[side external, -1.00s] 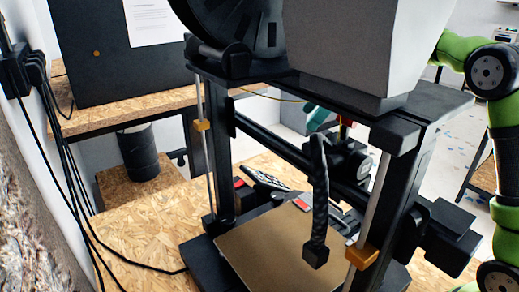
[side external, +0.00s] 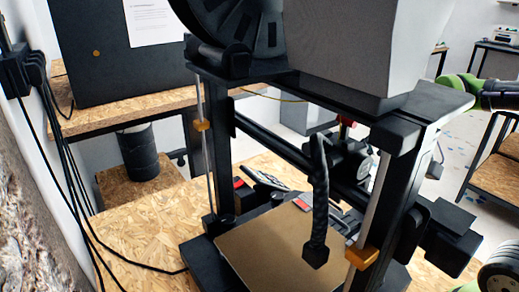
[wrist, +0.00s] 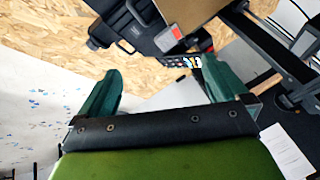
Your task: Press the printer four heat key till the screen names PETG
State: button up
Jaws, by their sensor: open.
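My gripper (wrist: 160,88) shows in the wrist view with its two dark green fingers spread apart and nothing between them. Beyond the fingertips is a small dark panel with coloured marks (wrist: 182,62), beside a printer; it looks like a key panel, but its lettering is too small to read. In the side view a black-framed printer (side external: 224,160) with a tan bed (side external: 270,250) stands on the bench. I cannot tell which printer is number four, and no screen text is readable. My gripper is out of the side view.
The chipboard bench (side external: 130,225) has clear room left of the printer. A dark cabinet (side external: 110,50) with a paper sheet stands behind on another bench. Black cables (side external: 70,150) hang at the left. A grey box (side external: 350,45) sits on top of the printer frame.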

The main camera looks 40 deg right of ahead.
jog(key=shift+n+t, duration=0.3)
jog(key=shift+t, duration=0.4)
jog(key=s, duration=0.1)
jog(key=s+a, duration=0.1)
jog(key=s, duration=0.1)
jog(key=s+a, duration=0.1)
jog(key=s, duration=0.1)
jog(key=shift+r, duration=0.15)
jog(key=shift+c, duration=0.2)
grip_shut()
dwell(0.6)
